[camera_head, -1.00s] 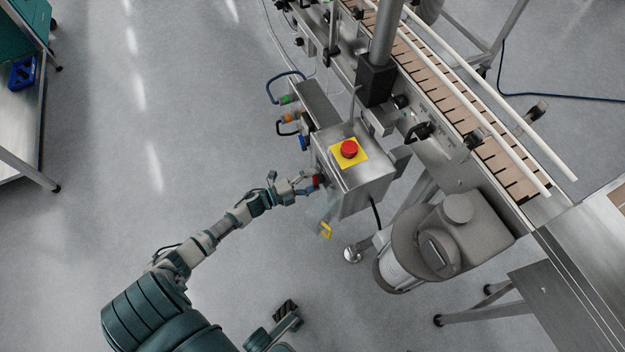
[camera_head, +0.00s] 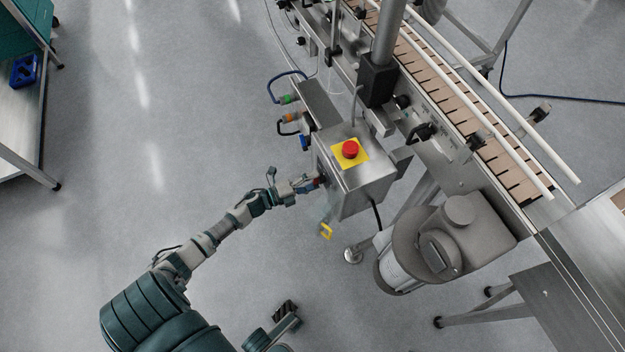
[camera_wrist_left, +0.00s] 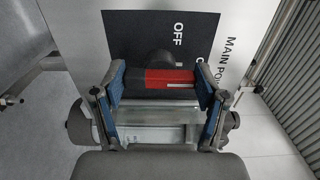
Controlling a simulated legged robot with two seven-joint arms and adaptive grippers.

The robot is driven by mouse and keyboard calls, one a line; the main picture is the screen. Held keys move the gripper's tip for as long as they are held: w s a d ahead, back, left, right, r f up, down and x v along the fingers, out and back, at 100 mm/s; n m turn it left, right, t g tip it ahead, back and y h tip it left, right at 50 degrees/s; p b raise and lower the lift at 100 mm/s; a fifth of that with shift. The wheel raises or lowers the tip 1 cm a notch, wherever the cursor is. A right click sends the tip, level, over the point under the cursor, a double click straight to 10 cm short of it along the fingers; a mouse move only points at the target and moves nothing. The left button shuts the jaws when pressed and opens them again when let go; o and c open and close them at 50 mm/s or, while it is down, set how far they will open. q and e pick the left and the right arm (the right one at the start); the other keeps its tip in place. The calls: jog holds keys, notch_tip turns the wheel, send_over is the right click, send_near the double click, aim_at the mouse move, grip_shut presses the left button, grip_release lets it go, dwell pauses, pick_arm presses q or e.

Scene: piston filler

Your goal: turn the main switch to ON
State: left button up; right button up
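The main switch has a red handle (camera_wrist_left: 170,78) with a white mark near its right end in the left wrist view. It sits on a black plate lettered OFF, beside the words MAIN POWER; a second word is mostly hidden by a finger. My left gripper (camera_wrist_left: 160,85) is at the switch, one finger at each side of the red handle. In the head view, my left gripper (camera_head: 317,182) is at the left face of the control box (camera_head: 365,185).
A red emergency button (camera_head: 350,149) on a yellow plate tops the box. Cables with coloured connectors (camera_head: 290,118) are behind it. A yellow tag (camera_head: 326,231) hangs below. The conveyor (camera_head: 470,105) and motor (camera_head: 425,245) are to the right.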

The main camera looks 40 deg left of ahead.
pick_arm(q)
jog(key=o, duration=0.4)
jog(key=shift+s+d+f, duration=0.15)
jog(key=shift+d+f, duration=0.1)
jog(key=shift+d, duration=0.1)
jog(key=shift+o, duration=0.2)
jog(key=shift+r, duration=0.1)
jog(key=shift+a, duration=0.1)
jog(key=v, duration=1.1)
jog(key=shift+s+a, duration=0.2)
jog(key=shift+s, duration=0.15)
